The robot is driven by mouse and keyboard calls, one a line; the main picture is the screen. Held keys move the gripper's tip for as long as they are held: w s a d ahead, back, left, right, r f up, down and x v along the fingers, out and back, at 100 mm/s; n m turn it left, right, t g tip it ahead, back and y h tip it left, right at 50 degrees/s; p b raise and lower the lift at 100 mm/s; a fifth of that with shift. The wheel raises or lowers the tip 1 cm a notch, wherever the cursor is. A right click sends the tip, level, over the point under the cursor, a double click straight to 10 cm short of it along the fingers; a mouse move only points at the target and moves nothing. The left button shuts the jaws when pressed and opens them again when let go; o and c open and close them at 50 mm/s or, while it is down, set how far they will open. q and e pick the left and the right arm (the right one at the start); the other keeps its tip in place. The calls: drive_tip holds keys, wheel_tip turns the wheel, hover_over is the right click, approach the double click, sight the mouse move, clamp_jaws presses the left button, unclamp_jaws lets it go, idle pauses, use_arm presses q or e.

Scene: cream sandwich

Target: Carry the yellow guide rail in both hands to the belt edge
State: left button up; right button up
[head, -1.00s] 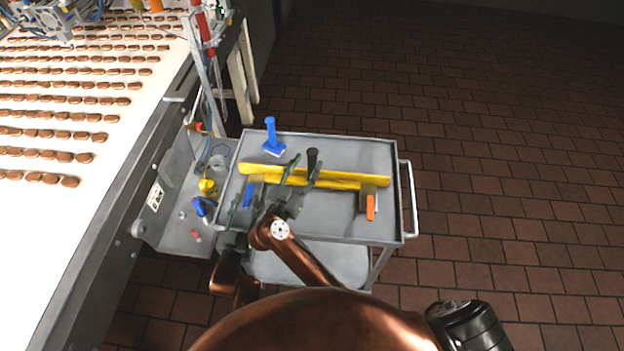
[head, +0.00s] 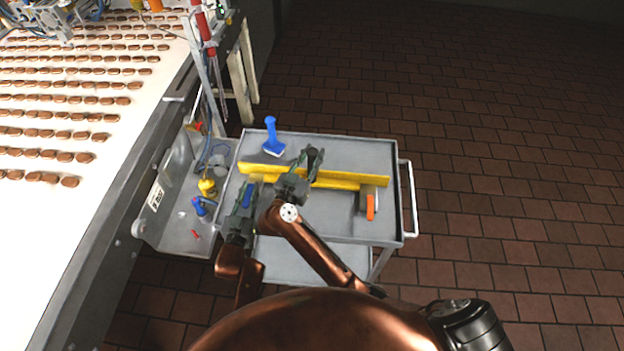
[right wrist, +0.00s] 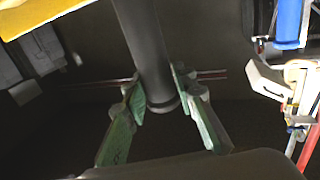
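The long yellow guide rail (head: 345,178) lies across the grey cart top in the head view; its middle is partly hidden by my right arm. Part of it shows in the right wrist view (right wrist: 45,50). My right gripper (head: 313,156) is at the rail's far side, its fingers on either side of an upright black handle (head: 315,153). In the right wrist view the green fingers flank the dark handle (right wrist: 148,55) closely; firm contact is unclear. My left gripper (head: 247,193) has its fingers apart around a blue handle (head: 248,191), near the rail's left end.
The belt (head: 60,225), with rows of brown biscuits, runs along the left. A blue brush (head: 271,140) stands at the cart's back left. An orange-handled scraper (head: 370,205) lies at the right. A side tray (head: 185,235) holds small items. Brick floor (head: 500,200) is clear at right.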

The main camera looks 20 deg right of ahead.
use_arm(q)
clamp_jaws()
use_arm(e)
clamp_jaws()
use_arm(q)
drive_tip(key=shift+r, duration=0.1)
